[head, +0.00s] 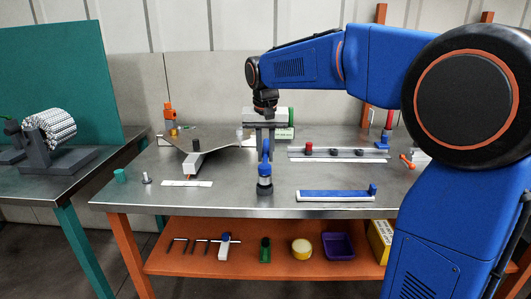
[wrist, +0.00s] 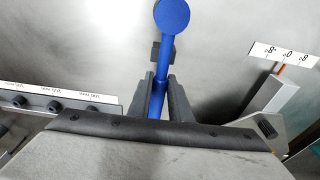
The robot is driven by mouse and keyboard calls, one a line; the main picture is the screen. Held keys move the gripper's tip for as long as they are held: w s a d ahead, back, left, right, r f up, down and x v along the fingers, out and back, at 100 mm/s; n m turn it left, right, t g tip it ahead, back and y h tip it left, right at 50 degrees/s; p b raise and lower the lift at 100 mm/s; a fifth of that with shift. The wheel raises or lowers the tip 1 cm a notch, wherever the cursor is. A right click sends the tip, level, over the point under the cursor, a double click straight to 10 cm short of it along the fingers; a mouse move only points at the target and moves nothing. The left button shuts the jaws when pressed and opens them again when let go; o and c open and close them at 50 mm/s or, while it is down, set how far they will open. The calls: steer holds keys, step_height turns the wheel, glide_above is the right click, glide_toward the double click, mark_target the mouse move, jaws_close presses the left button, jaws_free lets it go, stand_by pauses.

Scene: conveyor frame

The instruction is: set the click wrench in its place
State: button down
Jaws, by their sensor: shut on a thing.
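My gripper (head: 265,138) is over the middle of the bench, its fingers shut on a blue-shafted tool that I take to be the click wrench (head: 265,170). In the head view it extends below the fingers, with a light band and a dark lower end. I cannot tell whether that end touches the bench. In the wrist view the blue shaft of the wrench (wrist: 166,65) runs between the two fingers (wrist: 166,98), past a dark block, to a round blue end. The part behind the fingers is hidden. Its place is not clearly marked in these views.
A long blue bar on a white base (head: 335,196) lies front right. A rail with knobs (head: 338,153) is behind it. A grey pointer arm (head: 192,165) and scale strip (head: 186,184) are left. The shelf below (head: 180,262) holds several items. Bare bench lies around the wrench.

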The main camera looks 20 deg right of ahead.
steer(key=shift+f, duration=1.45)
steer(key=c, duration=1.6)
jaws_free()
steer(key=shift+o, duration=0.2)
steer(key=shift+r, duration=0.15)
step_height(320, 180, up, 17)
steer(key=s, duration=0.3)
steer(key=s+d+f+n+t, duration=0.1)
steer(key=s+d+f, duration=0.2)
steer(key=s+f, duration=1)
steer(key=s+d+f+n+t, duration=0.2)
steer(key=s+d+f, duration=0.2)
steer(key=s+f, duration=0.9)
steer(key=s, duration=0.4)
steer(key=shift+s+f+n+y, duration=0.3)
steer(key=shift+s+f, duration=0.05)
steer(key=shift+f, duration=0.05)
